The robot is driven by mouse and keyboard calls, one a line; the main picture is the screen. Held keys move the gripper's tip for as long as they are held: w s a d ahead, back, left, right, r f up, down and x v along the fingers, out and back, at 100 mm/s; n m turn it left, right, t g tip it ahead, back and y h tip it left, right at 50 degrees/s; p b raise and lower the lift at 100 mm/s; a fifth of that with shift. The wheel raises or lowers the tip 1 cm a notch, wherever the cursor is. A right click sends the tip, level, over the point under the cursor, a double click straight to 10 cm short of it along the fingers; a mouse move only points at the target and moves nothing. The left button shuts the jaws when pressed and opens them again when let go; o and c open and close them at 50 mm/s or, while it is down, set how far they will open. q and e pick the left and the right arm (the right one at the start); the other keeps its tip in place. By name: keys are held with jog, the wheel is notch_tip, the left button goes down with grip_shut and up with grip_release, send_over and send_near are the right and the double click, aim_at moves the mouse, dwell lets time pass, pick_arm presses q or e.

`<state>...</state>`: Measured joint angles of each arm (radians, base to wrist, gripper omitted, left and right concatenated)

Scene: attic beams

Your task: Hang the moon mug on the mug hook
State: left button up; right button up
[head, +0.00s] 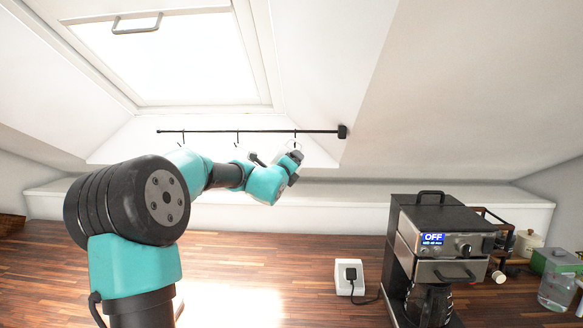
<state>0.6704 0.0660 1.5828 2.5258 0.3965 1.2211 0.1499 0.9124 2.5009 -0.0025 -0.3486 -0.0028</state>
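A black rail (215,131) runs across below the skylight and carries several small hooks, one at its left (183,136), one in the middle (237,138) and one near its right end (295,135). My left gripper (291,162) is up close below the right hook, small and seen from behind. My own wrist covers part of it, so its fingers and any hold do not show clearly. I cannot make out the moon mug; faint pale outlines near the hooks are too small to tell. My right gripper is out of view.
A coffee maker (440,220) with an OFF display stands on the wooden counter (300,300) at right. A plugged white socket box (348,277) is left of it. A rack (498,232) and a green-lidded jar (556,282) are at far right. The middle counter is clear.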

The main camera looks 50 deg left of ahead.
pick_arm(q)
jog(key=shift+w+a, duration=0.1)
jog(key=w+a, duration=0.3)
jog(key=shift+w+a+f, duration=0.25)
jog(key=shift+w+f, duration=0.05)
jog(key=shift+w, duration=0.05)
dwell(0.7)
jog(key=shift+w+a, duration=1.4)
jog(key=shift+w, duration=0.1)
dwell(2.8)
jog(key=shift+w+a+f, duration=0.2)
jog(key=shift+w+f, duration=0.15)
jog(key=shift+f, duration=0.3)
jog(key=shift+w+a+f, duration=0.15)
jog(key=shift+w+f, duration=0.2)
jog(key=shift+f, duration=0.3)
dwell(0.9)
